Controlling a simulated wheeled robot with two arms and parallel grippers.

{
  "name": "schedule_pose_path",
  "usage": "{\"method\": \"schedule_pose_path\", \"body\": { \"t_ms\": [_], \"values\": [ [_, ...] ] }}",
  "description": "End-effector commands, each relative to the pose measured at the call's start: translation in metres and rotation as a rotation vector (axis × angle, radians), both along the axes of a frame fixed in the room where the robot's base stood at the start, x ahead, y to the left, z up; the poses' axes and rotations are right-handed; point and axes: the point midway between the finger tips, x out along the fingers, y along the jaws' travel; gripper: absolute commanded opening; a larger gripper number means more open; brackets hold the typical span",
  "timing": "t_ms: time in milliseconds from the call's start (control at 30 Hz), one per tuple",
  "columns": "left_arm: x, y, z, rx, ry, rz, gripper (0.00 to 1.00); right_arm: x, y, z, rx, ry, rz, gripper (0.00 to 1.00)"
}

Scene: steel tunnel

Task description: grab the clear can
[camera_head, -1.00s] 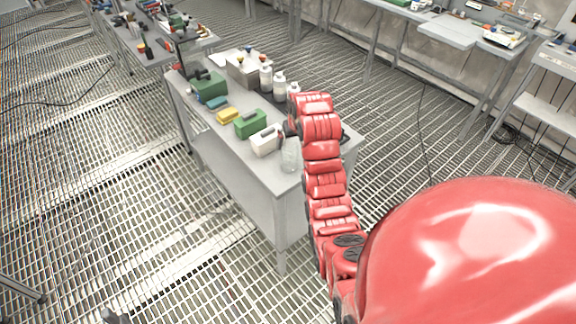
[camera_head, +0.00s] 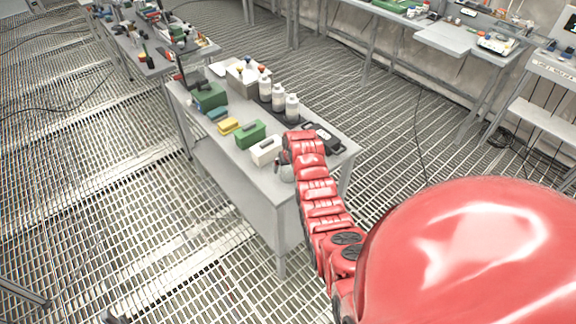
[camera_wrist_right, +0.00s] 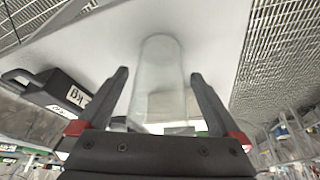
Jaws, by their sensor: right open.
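The clear can (camera_head: 287,174) stands near the front end of the grey table, partly hidden by my right arm. In the right wrist view the clear can (camera_wrist_right: 160,80) is see-through and lies between the two dark fingers. My right gripper (camera_wrist_right: 159,74) is open, with a finger on either side of the can and gaps visible at the fingertips. In the head view the right gripper (camera_head: 281,160) is small and mostly hidden at the end of the red arm. My left gripper is not in view.
A white case (camera_head: 265,151) is close beside the can. Green (camera_head: 250,134) and yellow (camera_head: 229,126) boxes follow along the table. Several white bottles (camera_head: 278,99) stand on a dark tray behind. A dark object (camera_head: 322,138) lies beyond my arm.

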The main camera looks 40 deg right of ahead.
Motion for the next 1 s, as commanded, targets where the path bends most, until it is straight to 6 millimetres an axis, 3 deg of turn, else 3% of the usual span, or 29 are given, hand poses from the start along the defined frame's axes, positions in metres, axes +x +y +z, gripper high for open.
{"method": "schedule_pose_path", "body": {
  "t_ms": [200, 567, 1000],
  "values": [
    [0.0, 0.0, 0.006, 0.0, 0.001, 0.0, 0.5, 0.004, -0.002, -0.014, 0.001, 0.004, 0.0, 1.0],
    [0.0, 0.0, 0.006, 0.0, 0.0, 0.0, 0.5, 0.006, -0.002, -0.017, -0.002, -0.001, 0.001, 1.0],
    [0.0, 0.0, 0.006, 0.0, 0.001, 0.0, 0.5, 0.006, -0.002, -0.017, -0.001, 0.0, 0.001, 0.21]
  ]
}}
